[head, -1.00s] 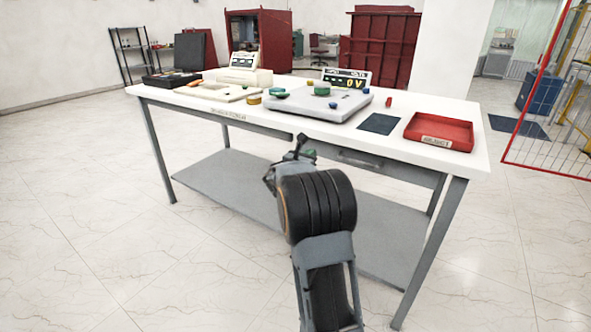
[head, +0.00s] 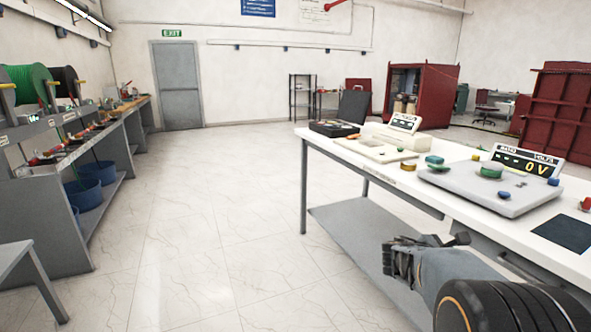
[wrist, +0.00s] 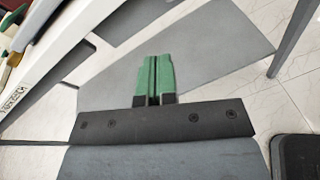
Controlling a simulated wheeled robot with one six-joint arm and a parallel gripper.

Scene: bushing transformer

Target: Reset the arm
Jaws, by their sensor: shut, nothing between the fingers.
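My gripper (wrist: 155,68) shows in the wrist view with its two green fingers side by side and shut, with nothing between them. Behind the fingers, the grey lower shelf of the workbench and the tiled floor show below. In the head view, my dark arm is at the lower right, in front of the white-topped workbench (head: 360,150). The fingertips cannot be made out clearly there.
Another workbench (head: 60,190) with blue bins stands at the left. The floor between is clear.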

